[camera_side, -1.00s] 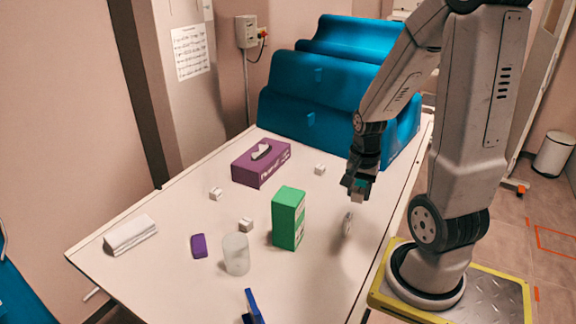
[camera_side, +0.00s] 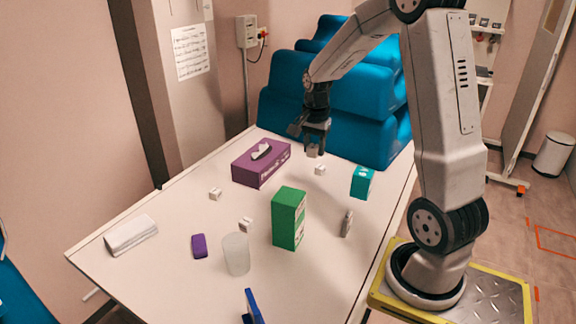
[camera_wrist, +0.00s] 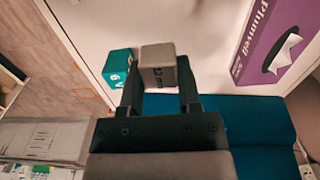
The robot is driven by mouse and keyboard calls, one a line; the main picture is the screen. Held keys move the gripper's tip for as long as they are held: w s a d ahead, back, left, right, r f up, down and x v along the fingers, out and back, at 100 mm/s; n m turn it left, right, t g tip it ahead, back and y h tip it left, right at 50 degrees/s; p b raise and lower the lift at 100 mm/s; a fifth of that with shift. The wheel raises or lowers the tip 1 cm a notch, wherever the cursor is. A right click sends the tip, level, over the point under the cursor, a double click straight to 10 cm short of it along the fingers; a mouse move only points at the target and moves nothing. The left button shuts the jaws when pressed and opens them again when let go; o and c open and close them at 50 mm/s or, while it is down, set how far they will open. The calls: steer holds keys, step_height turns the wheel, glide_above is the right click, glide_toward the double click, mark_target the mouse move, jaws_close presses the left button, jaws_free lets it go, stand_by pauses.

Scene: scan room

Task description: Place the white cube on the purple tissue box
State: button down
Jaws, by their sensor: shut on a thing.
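In the wrist view the cube (camera_wrist: 158,66) looks greyish, has dark print on one side and sits between the two fingers (camera_wrist: 160,92). The purple tissue box (camera_side: 250,172), with a white tissue at its top opening, stands on the table to the left of and below my gripper. In the wrist view the tissue box (camera_wrist: 248,50) is at the upper right, apart from the cube.
Other small white cubes lie on the table (camera_side: 320,169), (camera_side: 215,194), (camera_side: 246,225). A teal box (camera_side: 362,182), a green box (camera_side: 288,218), a small grey bottle (camera_side: 347,223) and a frosted cup (camera_side: 236,255) stand there. Blue padded blocks (camera_side: 290,100) rise behind the table.

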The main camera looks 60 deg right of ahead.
steer(key=w+r, duration=0.2)
steer(key=w, duration=0.5)
steer(key=shift+w+d+r, duration=0.2)
steer(key=shift+w+d, duration=0.1)
glide_above(265, 159)
steer(key=s, duration=0.1)
steer(key=f, duration=0.8)
steer(key=shift+s+a+f, duration=0.15)
steer(key=shift+a+f, duration=0.05)
steer(key=shift+w+d+f, duration=0.15)
steer(key=shift+w+f, duration=0.3)
steer(key=shift+f, duration=0.05)
steer(key=shift+w+d+f, duration=0.1)
steer(key=shift+w+f, duration=0.05)
steer(key=shift+f, duration=1.65)
